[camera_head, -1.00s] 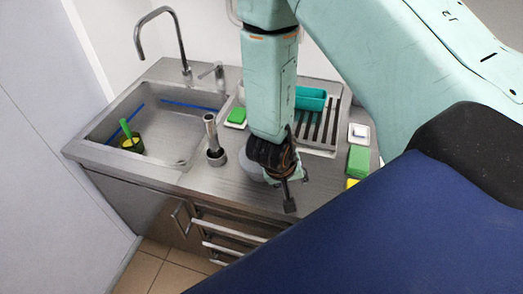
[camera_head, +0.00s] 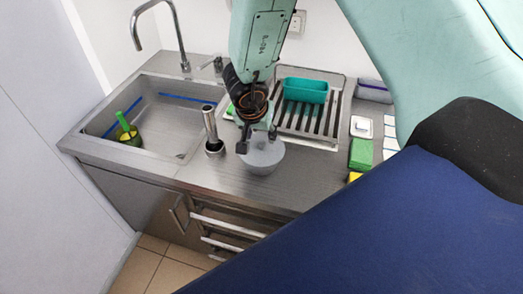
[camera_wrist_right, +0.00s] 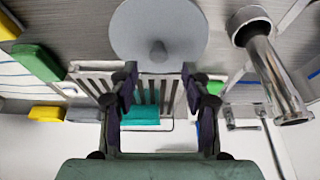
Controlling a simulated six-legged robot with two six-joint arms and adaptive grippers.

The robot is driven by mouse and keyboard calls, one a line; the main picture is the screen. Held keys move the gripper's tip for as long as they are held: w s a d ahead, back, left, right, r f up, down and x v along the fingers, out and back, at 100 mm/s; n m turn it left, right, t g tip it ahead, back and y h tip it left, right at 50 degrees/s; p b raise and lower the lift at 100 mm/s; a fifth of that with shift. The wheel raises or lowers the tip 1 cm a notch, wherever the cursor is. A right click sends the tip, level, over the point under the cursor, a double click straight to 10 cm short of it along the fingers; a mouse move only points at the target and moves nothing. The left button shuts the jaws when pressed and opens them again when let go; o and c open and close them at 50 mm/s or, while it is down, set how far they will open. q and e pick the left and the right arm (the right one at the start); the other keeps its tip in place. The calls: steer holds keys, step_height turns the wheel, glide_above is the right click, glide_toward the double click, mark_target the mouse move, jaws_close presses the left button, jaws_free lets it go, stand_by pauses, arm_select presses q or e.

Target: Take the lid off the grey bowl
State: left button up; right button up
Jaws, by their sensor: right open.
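The grey bowl (camera_head: 262,169) stands on the steel counter in the head view, right of the sink. Its grey lid (camera_head: 268,152) is on it, partly hidden by my right gripper. In the right wrist view the round lid (camera_wrist_right: 182,28) shows at the top, with a small knob (camera_wrist_right: 158,50) in its middle. My right gripper (camera_head: 257,139) is open and empty, just above the lid in the head view. In the wrist view the fingers of the right gripper (camera_wrist_right: 159,75) are spread, with the knob beyond the gap between their tips. My left gripper is not in view.
A steel cylinder (camera_head: 211,125) stands upright close left of the bowl. The sink (camera_head: 170,120) holds a yellow cup (camera_head: 130,137) with a green handle. A teal tray (camera_head: 306,91) is on the drain rack behind. Green and white items (camera_head: 361,153) lie at the right.

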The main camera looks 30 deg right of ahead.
mark_target(262, 142)
step_height(262, 142, down, 3)
steer(key=shift+d+r+b, duration=0.15)
steer(key=shift+b, duration=0.2)
steer(key=shift+w+d+f, duration=0.15)
steer(key=shift+d+f, duration=0.1)
steer(key=shift+a, duration=0.15)
steer(key=c, duration=0.6)
jaws_close()
